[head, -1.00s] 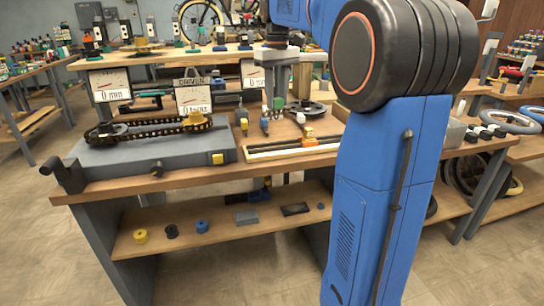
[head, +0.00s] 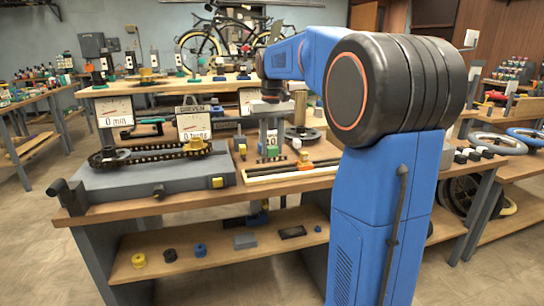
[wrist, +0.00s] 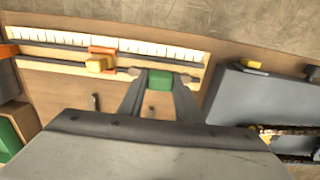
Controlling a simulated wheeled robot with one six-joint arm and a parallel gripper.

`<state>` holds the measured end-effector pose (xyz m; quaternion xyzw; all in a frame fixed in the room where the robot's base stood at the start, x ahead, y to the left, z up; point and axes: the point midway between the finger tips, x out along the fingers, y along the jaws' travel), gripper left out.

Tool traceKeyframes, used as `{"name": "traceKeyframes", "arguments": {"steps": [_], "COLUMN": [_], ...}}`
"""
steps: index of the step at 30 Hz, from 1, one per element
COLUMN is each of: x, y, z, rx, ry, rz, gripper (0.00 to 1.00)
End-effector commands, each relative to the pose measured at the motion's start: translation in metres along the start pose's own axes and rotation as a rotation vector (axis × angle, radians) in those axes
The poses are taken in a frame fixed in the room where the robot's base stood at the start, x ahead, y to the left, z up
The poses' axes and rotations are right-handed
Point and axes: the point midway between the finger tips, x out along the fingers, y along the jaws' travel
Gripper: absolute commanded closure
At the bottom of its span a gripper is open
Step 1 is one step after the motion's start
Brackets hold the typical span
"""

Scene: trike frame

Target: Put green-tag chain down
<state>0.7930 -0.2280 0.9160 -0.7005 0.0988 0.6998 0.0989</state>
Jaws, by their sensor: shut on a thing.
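The green tag (wrist: 159,80) is held between the fingertips of my gripper (wrist: 158,84) in the wrist view. It appears over the end of the ruled measuring board (wrist: 195,52). In the head view the green tag (head: 272,152) shows below my gripper (head: 271,141), just behind the board (head: 262,179). No chain links can be made out at the tag. I cannot tell whether the tag touches the bench.
An orange slider (head: 305,160) sits on the board. Left of it stands a grey fixture (head: 150,178) with a dark chain on sprockets (head: 125,156). A dark wheel (head: 303,133) lies behind the board. Dial gauges (head: 194,122) stand behind the fixture.

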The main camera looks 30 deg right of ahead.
Motion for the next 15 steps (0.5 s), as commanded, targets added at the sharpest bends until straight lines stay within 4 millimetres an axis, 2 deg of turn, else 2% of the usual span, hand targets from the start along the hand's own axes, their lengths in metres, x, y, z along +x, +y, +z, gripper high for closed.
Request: {"name": "traceKeyframes", "arguments": {"steps": [7,15], "x": [0.032,0.034], "y": [0.000,0.000], "z": [0.001,0.000], "rx": [0.000,0.000], "ry": [-0.002,-0.001], "rz": [0.000,0.000], "gripper": [0.94,0.94]}}
